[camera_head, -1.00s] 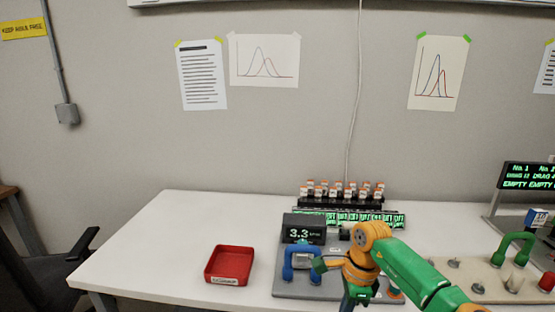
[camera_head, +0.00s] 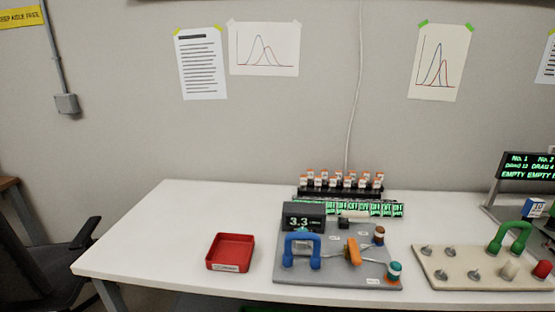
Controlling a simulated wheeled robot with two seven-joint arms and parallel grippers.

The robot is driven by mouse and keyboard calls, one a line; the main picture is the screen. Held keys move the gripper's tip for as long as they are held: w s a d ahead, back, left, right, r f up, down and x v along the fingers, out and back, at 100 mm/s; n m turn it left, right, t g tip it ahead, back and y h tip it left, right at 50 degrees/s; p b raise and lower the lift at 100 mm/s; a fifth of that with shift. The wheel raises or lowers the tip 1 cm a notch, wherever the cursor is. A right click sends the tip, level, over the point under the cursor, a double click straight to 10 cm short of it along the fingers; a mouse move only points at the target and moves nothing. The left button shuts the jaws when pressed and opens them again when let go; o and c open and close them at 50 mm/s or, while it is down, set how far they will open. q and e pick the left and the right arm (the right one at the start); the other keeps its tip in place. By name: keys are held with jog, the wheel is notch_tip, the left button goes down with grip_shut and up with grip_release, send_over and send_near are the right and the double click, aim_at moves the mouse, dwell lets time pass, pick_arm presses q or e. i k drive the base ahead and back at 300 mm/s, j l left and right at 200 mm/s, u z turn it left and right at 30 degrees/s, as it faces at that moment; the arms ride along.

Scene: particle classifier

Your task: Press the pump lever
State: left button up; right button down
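A grey device board (camera_head: 330,277) lies on the white table, right of its middle. It carries a display (camera_head: 304,218) reading 3.3, a blue arched handle (camera_head: 302,247) and an orange lever-like piece (camera_head: 353,251) that stands tilted. A brown-and-white capped vial (camera_head: 379,236) and a teal-and-orange one (camera_head: 393,272) stand at its right side. No label shows which part is the pump lever. Neither of my grippers is in view, and nothing touches the board.
A red tray (camera_head: 231,267) sits to the left. A rack of orange-capped vials (camera_head: 341,191) stands behind the board. At right are a beige board (camera_head: 490,283) with a green handle (camera_head: 510,236), pegs and a status screen (camera_head: 530,166). The table's left part is clear.

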aim_at(345, 214)
jog(key=i+l+u, duration=0.25)
jog(key=l, duration=0.15)
jog(key=l+u, duration=0.2)
jog(key=l, duration=0.25)
jog(key=l+u, duration=0.25)
jog(key=l, duration=0.2)
jog(key=i, duration=0.05)
